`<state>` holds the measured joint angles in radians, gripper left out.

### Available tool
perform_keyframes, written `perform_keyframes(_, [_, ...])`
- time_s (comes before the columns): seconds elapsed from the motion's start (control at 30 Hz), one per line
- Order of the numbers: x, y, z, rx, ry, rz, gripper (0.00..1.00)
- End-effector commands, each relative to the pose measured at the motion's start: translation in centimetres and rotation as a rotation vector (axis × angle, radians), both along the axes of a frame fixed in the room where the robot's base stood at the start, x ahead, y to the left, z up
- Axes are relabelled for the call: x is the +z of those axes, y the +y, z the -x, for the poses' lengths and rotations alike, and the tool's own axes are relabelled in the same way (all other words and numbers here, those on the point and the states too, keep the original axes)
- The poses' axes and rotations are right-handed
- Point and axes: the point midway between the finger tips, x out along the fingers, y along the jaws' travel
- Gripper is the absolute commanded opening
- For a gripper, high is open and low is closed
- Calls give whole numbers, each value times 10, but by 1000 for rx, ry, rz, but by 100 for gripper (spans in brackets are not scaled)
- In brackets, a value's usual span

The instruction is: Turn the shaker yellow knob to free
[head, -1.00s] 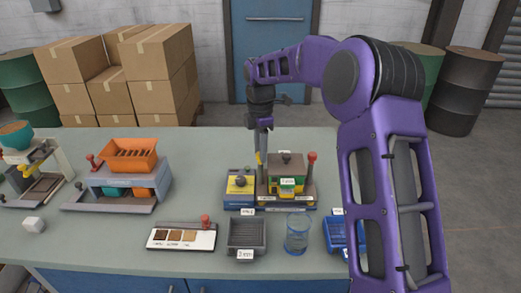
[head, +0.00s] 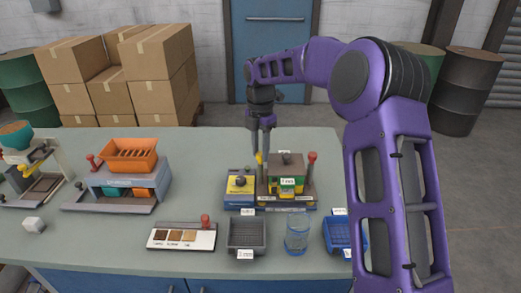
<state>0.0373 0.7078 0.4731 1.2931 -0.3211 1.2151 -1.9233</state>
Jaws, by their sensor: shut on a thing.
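The shaker (head: 287,187) stands near the back of the bench, with a dark-topped green and yellow box on its base and a red-knobbed post at its right. The yellow knob (head: 259,158) shows as a small yellow piece at the shaker's left side. My gripper (head: 261,153) points down there, its fingers shut on the yellow knob. The fingertips hide part of the knob, and its exact setting is too small to read.
A yellow and blue unit with a black knob (head: 240,187) sits just left of the shaker. In front are a grey tray (head: 247,236), a glass beaker (head: 297,233) and a blue basket (head: 341,234). An orange-topped machine (head: 128,160) stands left.

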Motion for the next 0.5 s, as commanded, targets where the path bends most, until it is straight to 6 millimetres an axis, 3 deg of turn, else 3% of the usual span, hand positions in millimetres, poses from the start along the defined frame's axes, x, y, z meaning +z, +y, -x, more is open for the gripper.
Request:
perform_keyframes(0.17, [1,1,0,1,-4,-1,0])
perform_keyframes(0.2, [1,1,0,1,-4,-1,40])
perform_keyframes(0.33, [1,1,0,0,-2,-1,63])
perform_keyframes(0.5, [0,0,0,0,-1,0,64])
